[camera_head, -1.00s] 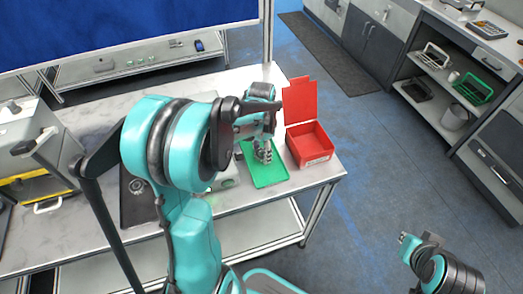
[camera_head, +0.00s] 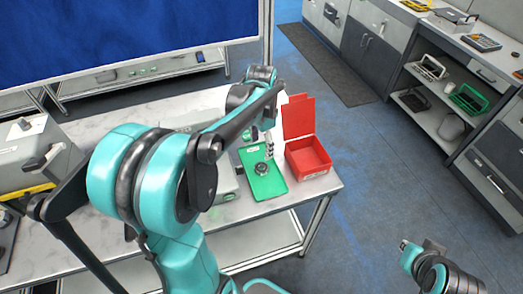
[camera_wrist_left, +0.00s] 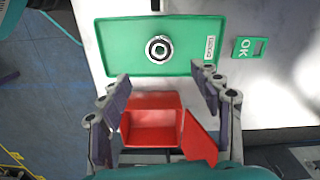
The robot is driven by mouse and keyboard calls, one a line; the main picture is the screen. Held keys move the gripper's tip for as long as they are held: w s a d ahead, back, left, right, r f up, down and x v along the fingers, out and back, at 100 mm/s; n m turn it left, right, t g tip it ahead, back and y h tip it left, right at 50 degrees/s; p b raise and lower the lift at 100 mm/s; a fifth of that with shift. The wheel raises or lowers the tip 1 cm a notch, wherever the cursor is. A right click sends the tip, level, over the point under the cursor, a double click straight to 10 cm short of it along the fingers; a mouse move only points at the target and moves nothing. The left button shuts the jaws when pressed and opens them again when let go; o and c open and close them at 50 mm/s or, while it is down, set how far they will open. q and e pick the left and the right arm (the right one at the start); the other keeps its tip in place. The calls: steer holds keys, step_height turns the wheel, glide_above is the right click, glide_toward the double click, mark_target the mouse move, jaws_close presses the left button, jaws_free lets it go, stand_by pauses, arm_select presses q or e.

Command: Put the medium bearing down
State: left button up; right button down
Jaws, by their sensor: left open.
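The medium bearing (camera_head: 262,168), a dark and silver ring, lies flat on the green tray (camera_head: 269,190). In the left wrist view the bearing (camera_wrist_left: 158,49) sits near the middle of the green tray (camera_wrist_left: 115,47), clear of its rims. My left gripper (camera_head: 269,146) is above the far side of the tray, apart from the bearing. In the left wrist view its two fingers (camera_wrist_left: 160,78) are spread wide with nothing between them. My right gripper (camera_head: 407,248) is over the floor at lower right, away from the table; its jaws are too small to read.
An open red box (camera_head: 308,158) with a raised lid stands right of the tray; it also shows in the left wrist view (camera_wrist_left: 150,135). A grey machine (camera_head: 35,150) stands on the table at left.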

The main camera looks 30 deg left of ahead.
arm_select(q)
steer(key=s+d+r+n+t, duration=0.2)
steer(key=s+d+n+t, duration=0.3)
steer(key=s+d, duration=0.6)
steer(key=shift+s+d+r+n+t, duration=0.3)
steer(key=shift+s+r+n+t, duration=0.15)
steer(key=shift+t, duration=0.65)
